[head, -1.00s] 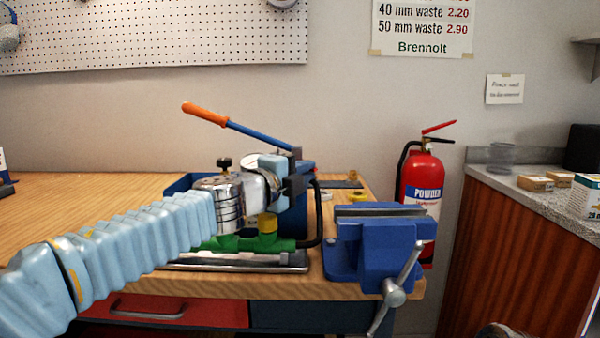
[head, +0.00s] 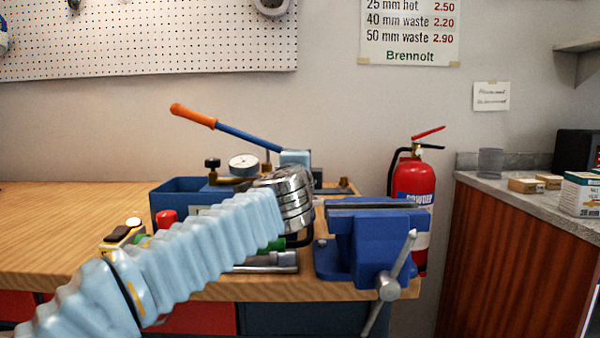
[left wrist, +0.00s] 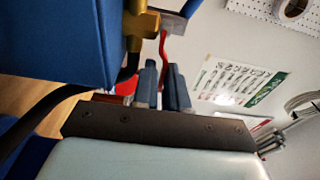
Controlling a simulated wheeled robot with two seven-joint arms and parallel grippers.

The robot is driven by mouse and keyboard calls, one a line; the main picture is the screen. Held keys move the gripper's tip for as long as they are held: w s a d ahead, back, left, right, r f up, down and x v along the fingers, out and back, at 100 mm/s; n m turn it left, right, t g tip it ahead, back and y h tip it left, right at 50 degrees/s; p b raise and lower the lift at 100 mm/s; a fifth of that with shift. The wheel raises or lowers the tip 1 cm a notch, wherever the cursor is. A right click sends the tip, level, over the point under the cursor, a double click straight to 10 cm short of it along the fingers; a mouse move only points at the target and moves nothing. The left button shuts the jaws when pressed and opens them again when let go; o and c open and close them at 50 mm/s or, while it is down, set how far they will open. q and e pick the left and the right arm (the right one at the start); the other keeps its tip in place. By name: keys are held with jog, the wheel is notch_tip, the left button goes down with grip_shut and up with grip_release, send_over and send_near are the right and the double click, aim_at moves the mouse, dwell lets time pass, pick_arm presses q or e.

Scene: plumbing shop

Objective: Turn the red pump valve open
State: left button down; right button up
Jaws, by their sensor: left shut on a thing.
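The hand pump is a blue tank (head: 178,198) on the bench, with a round gauge (head: 243,165) and an orange-handled lever (head: 195,116). In the left wrist view the tank's blue wall (left wrist: 60,45) fills the upper left, beside a brass fitting (left wrist: 141,25). A thin red valve lever (left wrist: 163,52) runs down from the fitting area in between the fingers of my left gripper (left wrist: 162,88). The gripper is shut on this lever. In the head view my wrist hides the valve and the fingers. My right gripper is out of view.
A blue vise (head: 372,240) stands at the bench's right end, close to my left wrist. A red fire extinguisher (head: 414,185) is behind it. A yellow-black tool (head: 122,235) lies left of my forearm. The bench's left part is clear.

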pick_arm(q)
jog(key=c, duration=1.2)
grip_release()
jog(key=shift+o, duration=0.2)
jog(key=shift+f, duration=0.1)
